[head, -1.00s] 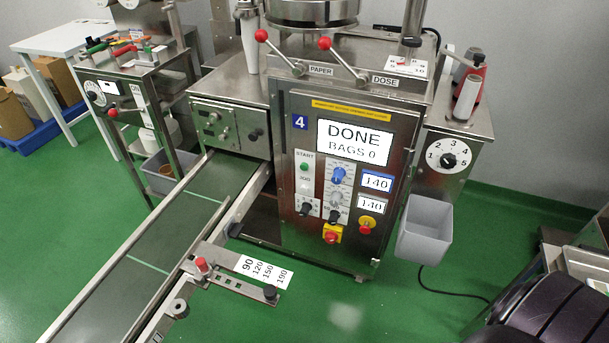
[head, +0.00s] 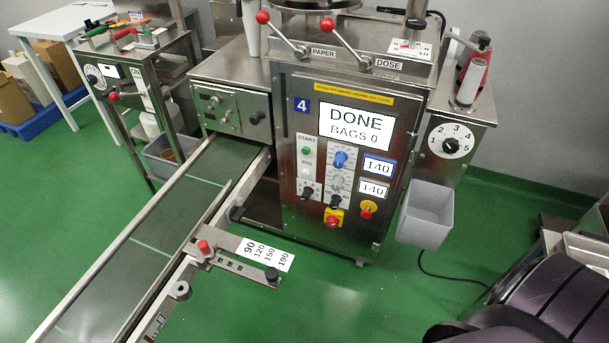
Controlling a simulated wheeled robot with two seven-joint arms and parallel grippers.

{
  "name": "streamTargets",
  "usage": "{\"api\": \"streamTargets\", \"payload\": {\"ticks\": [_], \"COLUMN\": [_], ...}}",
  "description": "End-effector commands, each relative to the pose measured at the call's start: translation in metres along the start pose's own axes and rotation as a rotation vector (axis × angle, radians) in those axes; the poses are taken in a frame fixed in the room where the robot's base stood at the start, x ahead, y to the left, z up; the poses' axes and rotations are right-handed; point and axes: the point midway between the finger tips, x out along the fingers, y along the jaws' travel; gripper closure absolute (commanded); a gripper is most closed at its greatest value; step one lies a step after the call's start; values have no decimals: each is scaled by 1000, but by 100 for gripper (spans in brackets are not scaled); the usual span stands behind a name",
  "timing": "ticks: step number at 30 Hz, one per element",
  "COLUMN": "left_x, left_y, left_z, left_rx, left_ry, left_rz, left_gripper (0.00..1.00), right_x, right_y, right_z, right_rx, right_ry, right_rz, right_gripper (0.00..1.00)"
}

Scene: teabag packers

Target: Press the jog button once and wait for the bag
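The jog button (head: 305,171) is a small pale button on the front panel of the steel packing machine (head: 290,220), below the green start button (head: 306,150). The display (head: 355,129) reads DONE, BAGS 0. Two smaller displays (head: 378,167) both read 140. The green conveyor belt (head: 170,220) runs from the machine toward the lower left, with pale cross lines and no bag on its visible part. Neither gripper is in view. A dark part of my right arm fills the lower right corner, well apart from the panel.
A red and yellow stop button (head: 333,218) sits low on the panel. A grey bin (head: 425,215) hangs at its right side. A guide with a red knob (head: 204,247) sticks out beside the belt. Green floor (head: 330,310) in front of the machine is clear.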

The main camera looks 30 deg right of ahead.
Motion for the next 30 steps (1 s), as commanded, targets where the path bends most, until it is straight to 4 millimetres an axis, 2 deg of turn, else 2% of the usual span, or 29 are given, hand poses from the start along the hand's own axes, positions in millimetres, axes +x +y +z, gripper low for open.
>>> {"api": "streamTargets", "payload": {"ticks": [1,10,30], "left_x": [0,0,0], "left_y": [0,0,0], "left_z": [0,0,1], "left_rx": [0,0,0], "left_ry": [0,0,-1], "left_rz": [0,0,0], "left_gripper": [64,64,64], "right_x": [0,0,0], "right_y": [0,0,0], "right_z": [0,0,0], "right_rx": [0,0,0], "right_ry": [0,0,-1], "right_rz": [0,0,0], "right_gripper": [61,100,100]}}
